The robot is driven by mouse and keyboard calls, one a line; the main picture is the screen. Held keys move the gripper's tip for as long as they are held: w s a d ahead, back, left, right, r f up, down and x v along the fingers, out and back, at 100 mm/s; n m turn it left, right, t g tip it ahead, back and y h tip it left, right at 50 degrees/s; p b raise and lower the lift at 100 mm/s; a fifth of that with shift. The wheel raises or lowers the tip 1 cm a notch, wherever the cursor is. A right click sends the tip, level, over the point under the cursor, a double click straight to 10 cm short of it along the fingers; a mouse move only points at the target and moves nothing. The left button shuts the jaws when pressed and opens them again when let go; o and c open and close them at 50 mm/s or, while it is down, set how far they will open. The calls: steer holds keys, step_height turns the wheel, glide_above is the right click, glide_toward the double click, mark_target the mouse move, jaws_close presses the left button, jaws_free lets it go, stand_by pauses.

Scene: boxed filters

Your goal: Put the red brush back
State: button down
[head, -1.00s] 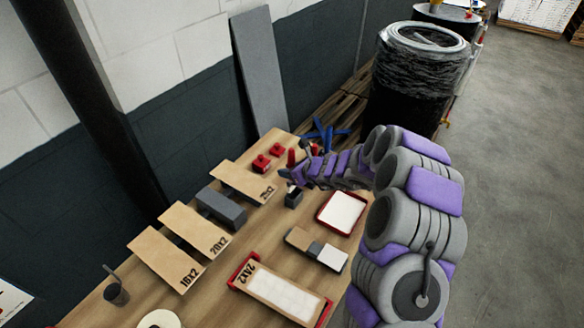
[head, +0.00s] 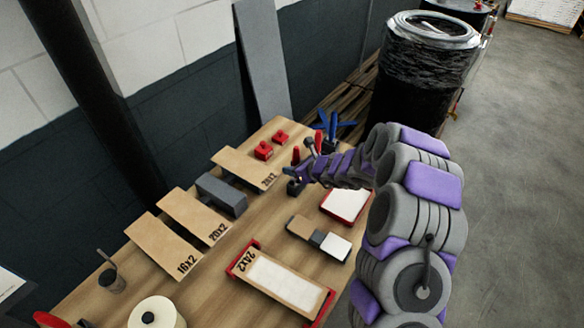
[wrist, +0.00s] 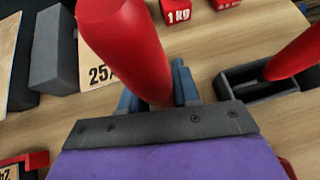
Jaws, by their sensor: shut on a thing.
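My gripper (wrist: 158,85) is shut on a red brush, whose thick handle (wrist: 125,40) leans up toward the wrist camera between the blue fingers. The brush's lower end is hidden behind my gripper. In the head view, my gripper (head: 303,175) is over the far right part of the table, with the red handle (head: 296,155) sticking up beside it. A dark grey open holder (wrist: 232,92) lies to the right in the wrist view. Another red handle (wrist: 298,55) reaches over it; I cannot tell how deep it sits.
Red weights (wrist: 177,10) stand beyond my gripper. A grey block (wrist: 55,48) and wooden cards (head: 195,218) lie left. A red-rimmed tray (head: 345,205) and a red-ended wooden frame (head: 280,282) lie nearer. Bare tabletop shows between them.

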steer(key=shift+d, duration=0.3)
steer(key=shift+f, duration=0.25)
steer(key=shift+a+f+b, duration=0.25)
steer(key=shift+a+b, duration=0.05)
steer(key=shift+b, duration=0.1)
steer(key=c, duration=0.7)
jaws_free()
steer(key=shift+d, duration=0.2)
steer(key=shift+c, duration=0.2)
steer(key=shift+r, duration=0.1)
steer(key=p+v, duration=0.3)
steer(key=v, duration=1.4)
steer(key=shift+d, duration=0.2)
steer(key=shift+s, duration=0.1)
